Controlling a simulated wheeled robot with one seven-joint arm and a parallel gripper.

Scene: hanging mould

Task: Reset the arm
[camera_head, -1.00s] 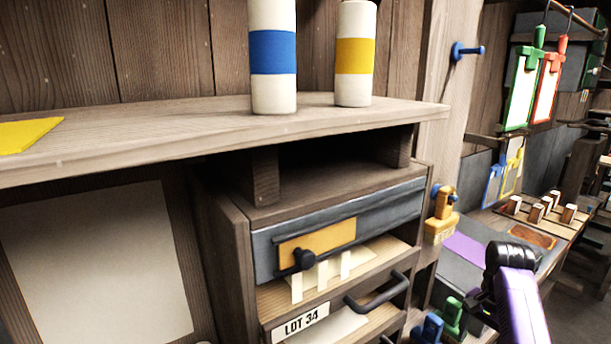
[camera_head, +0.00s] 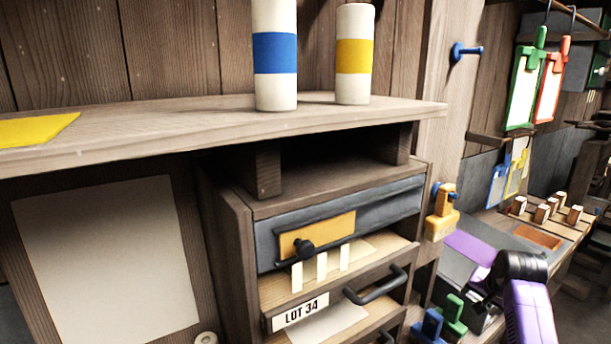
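Part of my arm, a purple link with a black joint, shows at the lower right. My gripper itself is not visible in this view. The arm part stands in front of the side bench, to the right of the drawer cabinet (camera_head: 236,240). It appears apart from the cabinet's black drawer handle (camera_head: 377,285).
A wooden shelf (camera_head: 200,128) holds a blue-banded cylinder (camera_head: 274,90) and a yellow-banded cylinder (camera_head: 353,85). A drawer labelled LOT 34 (camera_head: 300,311) sits below. Green (camera_head: 520,90) and red (camera_head: 548,90) clipboards hang at right. A blue peg (camera_head: 466,51) sticks out from the post.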

